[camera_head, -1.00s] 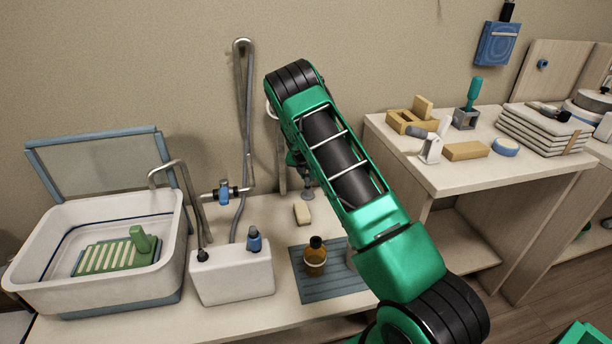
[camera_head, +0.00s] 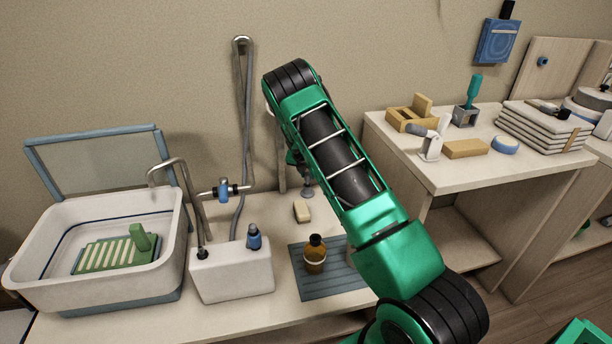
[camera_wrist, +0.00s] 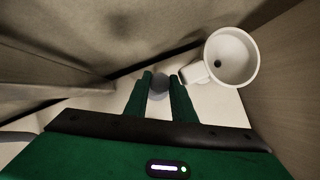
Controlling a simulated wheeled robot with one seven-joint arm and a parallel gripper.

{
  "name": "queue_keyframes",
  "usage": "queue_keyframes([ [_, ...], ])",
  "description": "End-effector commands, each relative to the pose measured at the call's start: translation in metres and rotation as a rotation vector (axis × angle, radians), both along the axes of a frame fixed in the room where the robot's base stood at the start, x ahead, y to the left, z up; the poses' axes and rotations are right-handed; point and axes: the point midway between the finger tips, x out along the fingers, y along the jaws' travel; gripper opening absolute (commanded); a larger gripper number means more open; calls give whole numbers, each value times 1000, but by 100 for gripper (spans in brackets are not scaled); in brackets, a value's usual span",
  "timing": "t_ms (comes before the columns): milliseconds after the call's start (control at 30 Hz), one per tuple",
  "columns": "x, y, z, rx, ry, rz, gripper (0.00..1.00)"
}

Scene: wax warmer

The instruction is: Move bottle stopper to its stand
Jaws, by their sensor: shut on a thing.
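My gripper (camera_wrist: 158,90) is shut on a rounded grey thing (camera_wrist: 158,86) between its two green fingertips in the wrist view. This looks like the bottle stopper; its lower part is hard to make out. In the head view my arm hides most of the gripper. A small grey piece with a flared foot (camera_head: 307,190) shows at the left edge of my arm, above the counter; I cannot tell if it is the held thing or its stand. A white cup-like vessel (camera_wrist: 232,58) with a dark spot inside is right of the fingertips. No stand is clearly recognisable.
An amber bottle (camera_head: 315,262) with a dark top stands on a blue ribbed mat (camera_head: 325,290). A white tank (camera_head: 232,276) with pipes and a white basin (camera_head: 30,262) are left. A higher table (camera_head: 445,182) stands right.

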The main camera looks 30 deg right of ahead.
Motion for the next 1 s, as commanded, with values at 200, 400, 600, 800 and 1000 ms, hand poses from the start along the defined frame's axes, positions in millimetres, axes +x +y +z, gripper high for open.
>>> queue_keyframes([
  [200, 0, 0, -5, 0, 0, 0, 0],
  [400, 0, 0, -9, 0, 0, 0, 0],
  [600, 0, 0, -14, 0, 0, 0, 0],
  [800, 0, 0, -18, 0, -1, 0, 0],
  [1000, 0, 0, -22, 0, 0, 1, 0],
])
